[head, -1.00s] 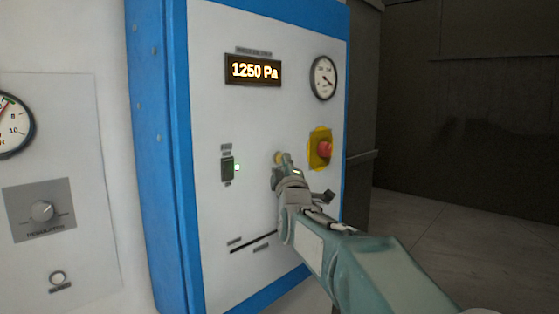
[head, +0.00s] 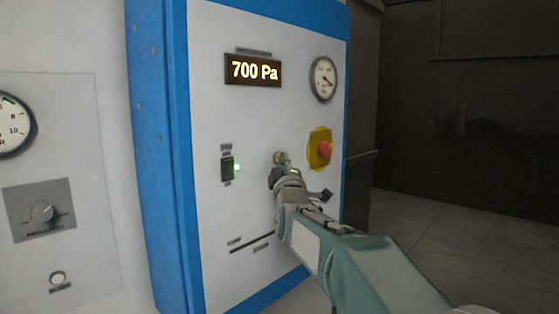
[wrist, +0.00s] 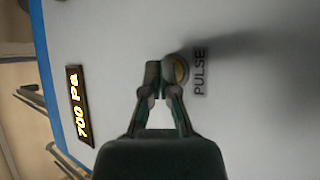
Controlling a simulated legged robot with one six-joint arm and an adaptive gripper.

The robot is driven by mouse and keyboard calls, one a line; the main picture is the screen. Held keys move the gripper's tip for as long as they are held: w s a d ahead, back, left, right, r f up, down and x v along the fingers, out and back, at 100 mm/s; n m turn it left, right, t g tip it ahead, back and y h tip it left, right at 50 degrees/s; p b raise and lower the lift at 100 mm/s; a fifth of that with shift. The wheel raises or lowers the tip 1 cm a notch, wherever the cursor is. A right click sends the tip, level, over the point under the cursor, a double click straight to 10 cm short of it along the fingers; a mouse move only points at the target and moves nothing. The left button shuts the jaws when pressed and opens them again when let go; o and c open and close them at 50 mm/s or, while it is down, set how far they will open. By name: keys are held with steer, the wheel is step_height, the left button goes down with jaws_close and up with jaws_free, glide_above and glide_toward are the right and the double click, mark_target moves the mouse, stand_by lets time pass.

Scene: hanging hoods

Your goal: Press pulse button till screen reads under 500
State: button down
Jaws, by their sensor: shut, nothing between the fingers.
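The screen (head: 253,71) high on the white panel reads 700 Pa. It also shows sideways in the wrist view (wrist: 79,107). The pulse button (head: 279,157) is a round yellowish knob in a metal ring near the panel's middle. In the wrist view the button (wrist: 181,70) sits just right of my fingertips, beside the label PULSE. My gripper (head: 280,172) is shut and empty, with its tips at the button. The fingertips (wrist: 161,70) partly overlap the button's ring in the wrist view. I cannot tell whether they touch it.
A red emergency button (head: 324,150) on a yellow plate is right of the pulse button. A rocker switch (head: 228,169) with a green light is to the left. A round gauge (head: 323,79) is at upper right. A regulator knob (head: 41,211) is at far left.

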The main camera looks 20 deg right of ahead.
stand_by(0.4)
steer(key=shift+s+d, duration=0.4)
steer(key=shift+s, duration=0.25)
steer(key=s, duration=0.1)
steer(key=s+d, duration=0.1)
steer(key=s, duration=0.1)
steer(key=s+d, duration=0.1)
steer(key=shift+s+d, duration=0.15)
steer(key=shift+d, duration=0.1)
stand_by(0.5)
steer(key=s+a+f+m+g+y, duration=0.1)
steer(key=s+a+f+m+g, duration=0.2)
steer(key=s+f, duration=0.6)
steer(key=s+a+f+m+g+y, duration=0.1)
steer(key=s+a+f+m+g, duration=0.2)
steer(key=s, duration=1)
steer(key=s+a+f+m+g+y, duration=0.2)
steer(key=s+a+f+m+g, duration=0.2)
steer(key=s+f+g, duration=0.7)
step_height(320, 180, down, 6)
steer(key=shift+f+m, duration=0.25)
steer(key=shift+m, duration=0.95)
